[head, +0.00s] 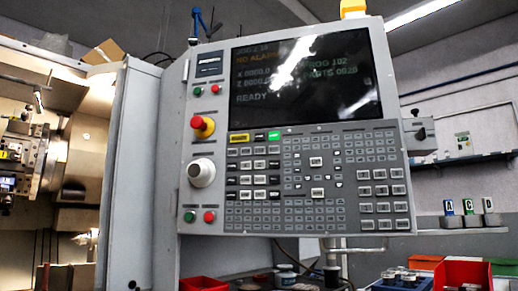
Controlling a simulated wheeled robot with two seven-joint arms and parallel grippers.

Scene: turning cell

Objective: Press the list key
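The control panel (213,106) of the lathe fills the middle of the head view, tilted slightly. Its keypad (300,185) has many small white, grey and black keys. The key labels are too small to read, so I cannot tell which one is the list key. A yellow key (239,138) and a bright green key (274,136) sit in the top row. The dark screen (300,85) above the keys shows "READY", "PROG 102" and a parts count, with glare across it. Neither of my grippers is in view.
A red stop button (198,123) on a yellow base and a white dial (201,173) stick out left of the keys. The open machine (50,160) is at the left. Red bins (465,276) and small containers stand below the panel.

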